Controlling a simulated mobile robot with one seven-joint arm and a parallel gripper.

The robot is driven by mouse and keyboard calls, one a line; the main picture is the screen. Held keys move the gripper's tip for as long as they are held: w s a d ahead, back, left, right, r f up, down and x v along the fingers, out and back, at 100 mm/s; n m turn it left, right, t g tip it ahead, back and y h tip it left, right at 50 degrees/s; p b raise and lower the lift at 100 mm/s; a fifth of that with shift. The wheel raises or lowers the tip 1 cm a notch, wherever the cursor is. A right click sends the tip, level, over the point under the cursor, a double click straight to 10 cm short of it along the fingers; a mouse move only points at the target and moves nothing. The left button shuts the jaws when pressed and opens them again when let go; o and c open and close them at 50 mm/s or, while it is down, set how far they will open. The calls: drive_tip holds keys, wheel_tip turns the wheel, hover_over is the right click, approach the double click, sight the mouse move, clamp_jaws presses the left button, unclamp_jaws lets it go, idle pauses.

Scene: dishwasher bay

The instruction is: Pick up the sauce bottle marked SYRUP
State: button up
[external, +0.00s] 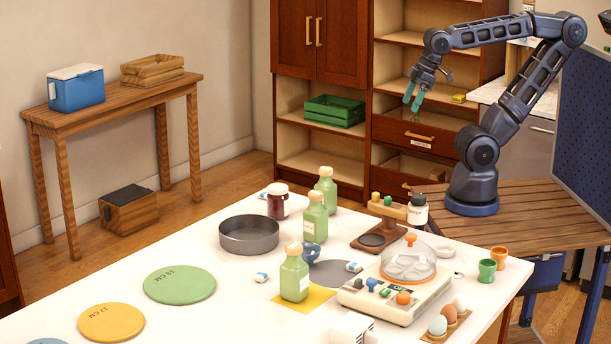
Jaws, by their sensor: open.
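Three green bottles with cream caps stand upright on the white table: a front one (294,279) on a yellow square, a middle one (316,222), and a back one (327,190). A small white bottle with a dark cap (418,211) stands farther right. No SYRUP marking is readable from here, so I cannot tell which bottle bears it. My gripper (413,101) has teal fingertips pointing down. It is open and empty, raised in front of the wooden shelving, well above and apart from the bottles.
On the white table (210,325) are a dark red jar (278,201), a grey round pan (249,235), a blue mug (311,252), a domed appliance (396,290), a wooden stand (379,239), eggs (438,325) and egg cups (487,270). Round mats (180,285) lie at left.

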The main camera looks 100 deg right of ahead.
drive_tip(key=shift+w, duration=0.1)
drive_tip(key=n+g+h, duration=0.2)
drive_tip(key=n+h, duration=0.1)
drive_tip(key=n, duration=2.3)
approach(330, 176)
wheel_tip(330, 176, down, 2)
drive_tip(key=shift+h, duration=0.3)
drive_tip(key=x, duration=0.5)
drive_tip(key=shift+w+a+f, duration=0.1)
drive_tip(key=shift+w+f, duration=0.05)
drive_tip(key=shift+w, duration=0.3)
drive_tip(key=shift+d+x, duration=0.15)
drive_tip(key=shift+x, duration=1.2)
drive_tip(key=shift+d+x, duration=0.15)
drive_tip(key=shift+x, duration=1.25)
drive_tip(key=shift+s, duration=0.15)
drive_tip(key=c, duration=1.4)
